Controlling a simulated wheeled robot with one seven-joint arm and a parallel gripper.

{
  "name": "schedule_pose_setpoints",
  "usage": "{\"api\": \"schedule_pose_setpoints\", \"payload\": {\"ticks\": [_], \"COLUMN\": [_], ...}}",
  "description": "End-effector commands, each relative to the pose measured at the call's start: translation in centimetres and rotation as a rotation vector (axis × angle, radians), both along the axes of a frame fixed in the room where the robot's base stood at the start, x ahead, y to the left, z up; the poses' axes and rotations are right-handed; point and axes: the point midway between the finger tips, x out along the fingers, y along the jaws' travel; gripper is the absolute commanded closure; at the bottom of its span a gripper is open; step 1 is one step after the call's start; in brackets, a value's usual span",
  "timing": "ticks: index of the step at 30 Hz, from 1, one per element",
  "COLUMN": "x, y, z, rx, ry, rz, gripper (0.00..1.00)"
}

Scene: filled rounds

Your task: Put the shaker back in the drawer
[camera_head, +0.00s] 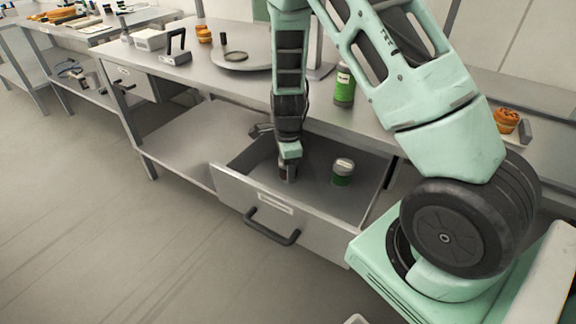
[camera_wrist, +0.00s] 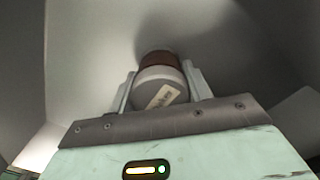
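The shaker (camera_wrist: 160,82), with a pale grey labelled top and a red-brown part beyond it, sits between the two fingers of my gripper (camera_wrist: 160,92) in the wrist view. Both fingers lie against its sides, so my gripper looks shut on it. In the head view my gripper (camera_head: 288,168) points down inside the open drawer (camera_head: 222,186), near its left side. The shaker is mostly hidden there, and I cannot tell whether it touches the drawer floor.
A green container with a grey lid (camera_head: 343,172) stands in the drawer, right of my gripper. The floor at left is clear.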

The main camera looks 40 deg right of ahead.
Motion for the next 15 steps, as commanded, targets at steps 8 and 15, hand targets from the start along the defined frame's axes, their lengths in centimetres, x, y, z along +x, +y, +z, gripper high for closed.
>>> {"api": "schedule_pose_setpoints", "payload": {"ticks": [8,15], "x": [0.0,0.0], "y": [0.0,0.1], "z": [0.0,1.1], "rx": [0.0,0.0], "ry": [0.0,-0.001], "rz": [0.0,0.002], "gripper": [0.29,0.29]}}
